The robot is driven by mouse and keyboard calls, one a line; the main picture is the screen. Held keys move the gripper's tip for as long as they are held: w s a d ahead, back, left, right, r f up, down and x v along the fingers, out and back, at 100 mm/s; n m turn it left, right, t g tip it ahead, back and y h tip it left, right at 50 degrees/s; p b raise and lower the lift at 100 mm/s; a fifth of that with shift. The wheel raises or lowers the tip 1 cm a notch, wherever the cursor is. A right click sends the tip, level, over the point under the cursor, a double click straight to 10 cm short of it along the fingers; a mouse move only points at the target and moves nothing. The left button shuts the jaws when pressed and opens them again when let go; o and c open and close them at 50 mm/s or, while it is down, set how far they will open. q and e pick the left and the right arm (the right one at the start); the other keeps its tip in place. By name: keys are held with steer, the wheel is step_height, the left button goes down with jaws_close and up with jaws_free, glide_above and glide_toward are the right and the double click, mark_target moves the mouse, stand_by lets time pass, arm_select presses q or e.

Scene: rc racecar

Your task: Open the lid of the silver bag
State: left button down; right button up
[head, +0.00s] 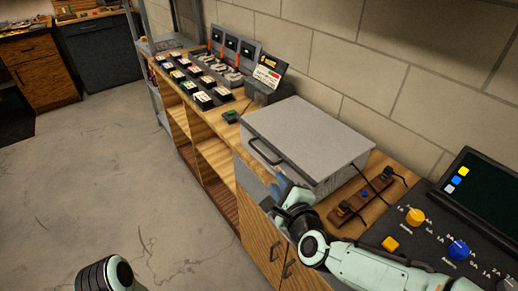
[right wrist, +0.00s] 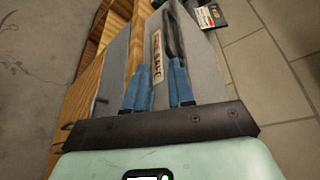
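The silver bag (head: 302,132) is a grey, box-like case on the wooden bench, with its flat lid on top and a dark handle (head: 266,153) on its front. The lid looks down. My right gripper (head: 279,186) is at the front of the case, below the lid edge and right of the handle. In the right wrist view, its two blue fingers (right wrist: 160,88) are apart, with the grey case (right wrist: 196,62) and a label (right wrist: 157,58) beyond them. I see nothing held between them. Whether a finger touches the case is unclear. My left gripper is out of view.
A wooden strip with switches (head: 362,200) and a black control panel (head: 440,225) sit right of the case. Several small boxes (head: 195,85) and a dark device (head: 265,85) stand left of it. A block wall is behind. The floor (head: 110,180) is clear.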

mark_target(265, 158)
steer(key=x, duration=0.4)
steer(key=r+p+x, duration=0.1)
steer(key=x, duration=0.3)
steer(key=p+x, duration=0.1)
steer(key=x, duration=0.4)
steer(key=shift+w+a+r, duration=0.1)
steer(key=shift+w+r, duration=0.05)
steer(key=shift+r, duration=0.1)
steer(key=shift+p, duration=0.3)
jaws_close()
